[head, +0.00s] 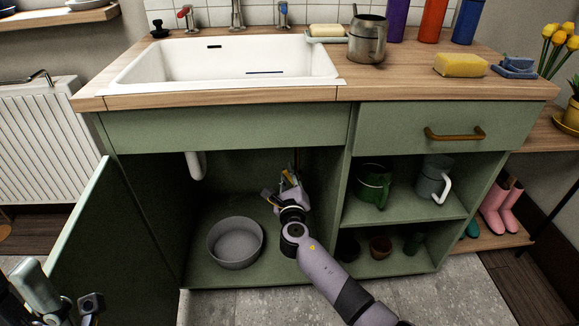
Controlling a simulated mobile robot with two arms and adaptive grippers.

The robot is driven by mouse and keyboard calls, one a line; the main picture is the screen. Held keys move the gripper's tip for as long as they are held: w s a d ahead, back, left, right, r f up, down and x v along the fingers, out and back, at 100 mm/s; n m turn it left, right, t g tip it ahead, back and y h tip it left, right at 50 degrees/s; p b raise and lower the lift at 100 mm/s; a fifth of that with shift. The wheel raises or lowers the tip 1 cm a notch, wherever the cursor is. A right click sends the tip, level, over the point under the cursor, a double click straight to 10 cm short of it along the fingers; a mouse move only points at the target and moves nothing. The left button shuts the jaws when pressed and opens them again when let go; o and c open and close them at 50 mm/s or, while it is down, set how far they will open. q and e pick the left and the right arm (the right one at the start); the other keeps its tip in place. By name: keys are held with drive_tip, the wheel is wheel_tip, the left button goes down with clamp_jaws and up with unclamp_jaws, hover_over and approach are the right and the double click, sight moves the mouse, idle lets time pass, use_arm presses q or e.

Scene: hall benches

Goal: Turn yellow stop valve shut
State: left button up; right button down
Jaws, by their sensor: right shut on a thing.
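My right gripper (283,186) reaches into the open cupboard under the sink and is shut at the thin pipe (296,160) near the back. The yellow stop valve is almost wholly hidden by the fingers, so its handle's angle cannot be told. The grip appears to be on this valve. My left gripper (64,301) is at the lower left corner, outside the cupboard and in front of its open door. Its fingers are partly cut off by the frame, and whether it is open is unclear.
A grey bowl (235,243) stands on the cupboard floor, left of my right arm. The white drain pipe (195,165) hangs at the left. The open green door (88,235) bounds the left side. Shelves with a green pot (371,187) and white-handled jug (432,180) are at right.

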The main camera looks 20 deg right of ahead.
drive_tip(key=shift+w+a+f+n+p, duration=0.15)
drive_tip(key=shift+a+n+p, duration=0.2)
drive_tip(key=shift+n+p, duration=0.6)
use_arm(q)
drive_tip(key=w+d+f+g+y+p, duration=0.1)
drive_tip(key=w+f+g, duration=0.35)
drive_tip(key=w, duration=0.25)
drive_tip(key=w+d+f+g+y+p, duration=0.1)
drive_tip(key=w+f+g+y, duration=0.1)
drive_tip(key=w+f+g, duration=0.3)
wheel_tip(320, 180, down, 15)
drive_tip(key=a+g+y+p, duration=0.2)
drive_tip(key=g+p, duration=0.1)
drive_tip(key=g, duration=0.7)
drive_tip(key=shift+a+y, duration=0.15)
drive_tip(key=shift+y, duration=0.25)
use_arm(e)
drive_tip(key=shift+w+a+f+n, duration=0.1)
drive_tip(key=shift+a+f+n, duration=0.4)
drive_tip(key=shift+n, duration=1.15)
drive_tip(key=shift+a+f+n, duration=0.1)
drive_tip(key=shift+f+n, duration=0.85)
drive_tip(key=shift+n, duration=0.7)
drive_tip(key=shift+w+a+f+n, duration=0.1)
drive_tip(key=shift+a+f+n, duration=0.15)
drive_tip(key=shift+f+n, duration=0.95)
drive_tip(key=shift+r+n, duration=0.45)
drive_tip(key=c, duration=1.7)
unclamp_jaws()
drive_tip(key=shift+o, duration=0.7)
